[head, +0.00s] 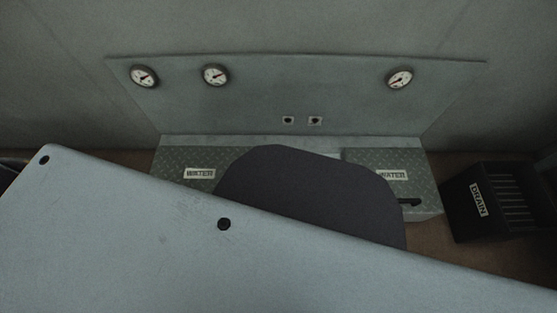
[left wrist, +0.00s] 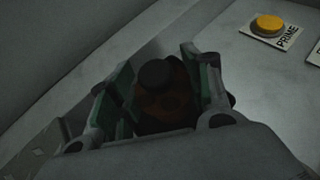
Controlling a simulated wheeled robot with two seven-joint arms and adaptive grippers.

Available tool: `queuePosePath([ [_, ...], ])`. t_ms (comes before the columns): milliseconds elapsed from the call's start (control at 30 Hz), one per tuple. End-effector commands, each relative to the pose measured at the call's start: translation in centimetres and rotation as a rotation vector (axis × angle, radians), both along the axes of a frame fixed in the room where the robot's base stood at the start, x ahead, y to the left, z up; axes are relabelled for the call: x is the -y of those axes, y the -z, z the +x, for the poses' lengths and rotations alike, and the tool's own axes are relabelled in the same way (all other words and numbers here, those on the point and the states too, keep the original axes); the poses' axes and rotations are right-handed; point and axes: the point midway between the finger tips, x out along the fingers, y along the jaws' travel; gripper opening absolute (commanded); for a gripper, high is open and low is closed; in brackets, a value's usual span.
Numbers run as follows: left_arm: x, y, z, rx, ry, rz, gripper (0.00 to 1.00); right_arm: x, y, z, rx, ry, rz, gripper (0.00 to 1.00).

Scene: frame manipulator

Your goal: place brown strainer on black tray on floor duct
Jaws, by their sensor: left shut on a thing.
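In the left wrist view my left gripper (left wrist: 158,100) has its green-padded fingers on both sides of a dark brown rounded thing with a black knob-like top, which looks like the brown strainer (left wrist: 165,103). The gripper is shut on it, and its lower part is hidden. In the head view neither gripper shows. A dark flat shape with rounded corners (head: 310,190) lies in front of the floor duct (head: 215,158); its near side is hidden. I cannot tell whether it is the black tray.
A large pale panel (head: 130,230) with dark holes crosses the head view's foreground and hides much behind it. A black DRAIN box (head: 458,205) stands at the right. Gauges (head: 215,75) sit on the back panel. The left wrist view shows a yellow PRIME button (left wrist: 267,25).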

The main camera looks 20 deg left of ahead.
Motion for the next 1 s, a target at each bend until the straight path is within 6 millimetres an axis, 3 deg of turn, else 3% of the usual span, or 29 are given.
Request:
queuePosePath([
  [467,-0.03,0.27,0.03,-0.001,0.0,0.0,0.23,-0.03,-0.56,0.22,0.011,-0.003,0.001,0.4],
  [500,-0.02,0.35,0.0,-0.001,0.0,-0.001,0.5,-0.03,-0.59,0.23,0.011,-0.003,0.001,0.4],
  [667,0.0,0.31,-0.01,-0.001,0.0,-0.001,0.71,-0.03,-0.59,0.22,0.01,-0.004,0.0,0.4],
  [1000,0.02,0.3,-0.01,-0.001,0.0,-0.001,0.71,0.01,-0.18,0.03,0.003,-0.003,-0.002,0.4],
])
